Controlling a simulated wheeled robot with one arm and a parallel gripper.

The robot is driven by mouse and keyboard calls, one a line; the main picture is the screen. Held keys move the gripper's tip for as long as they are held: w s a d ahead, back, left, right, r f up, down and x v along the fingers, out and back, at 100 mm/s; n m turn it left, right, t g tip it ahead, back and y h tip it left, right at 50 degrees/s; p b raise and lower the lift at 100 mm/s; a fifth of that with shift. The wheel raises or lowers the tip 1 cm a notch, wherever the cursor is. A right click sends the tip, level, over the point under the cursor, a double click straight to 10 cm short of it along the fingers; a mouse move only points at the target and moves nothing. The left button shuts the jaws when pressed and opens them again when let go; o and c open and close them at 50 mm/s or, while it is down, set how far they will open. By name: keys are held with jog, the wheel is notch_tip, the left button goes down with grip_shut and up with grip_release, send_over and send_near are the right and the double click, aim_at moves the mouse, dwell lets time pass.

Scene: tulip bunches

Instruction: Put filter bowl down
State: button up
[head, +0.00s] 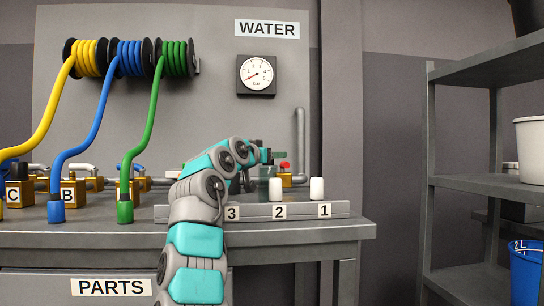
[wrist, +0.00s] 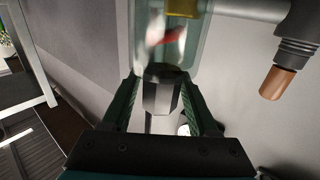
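My gripper (head: 268,157) is above the bench near the wall in the head view, at the end of my arm. In the wrist view its two dark green fingers (wrist: 162,84) stand on either side of the grey faceted end of the clear filter bowl (wrist: 203,50). The fingertips appear to press on this end from both sides. The bowl's greenish clear wall reaches beyond the fingertips. Something red and white and a yellow part show through or behind it, blurred. In the head view the bowl is small and hard to make out beside the gripper.
A grey ledge (head: 300,209) labelled 3, 2, 1 carries white cylinders at 2 (head: 275,189) and 1 (head: 317,189). My arm partly covers the area at 3. A grey pipe (head: 301,150) and red handle (head: 285,167) are close by. Yellow, blue and green hoses hang left.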

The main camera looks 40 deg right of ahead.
jog(key=shift+o, duration=0.8)
jog(key=shift+r+p, duration=0.3)
jog(key=shift+r, duration=0.05)
jog(key=shift+s+a+f, duration=0.15)
jog(key=shift+a, duration=0.25)
jog(key=b+v, duration=0.2)
jog(key=v, duration=0.9)
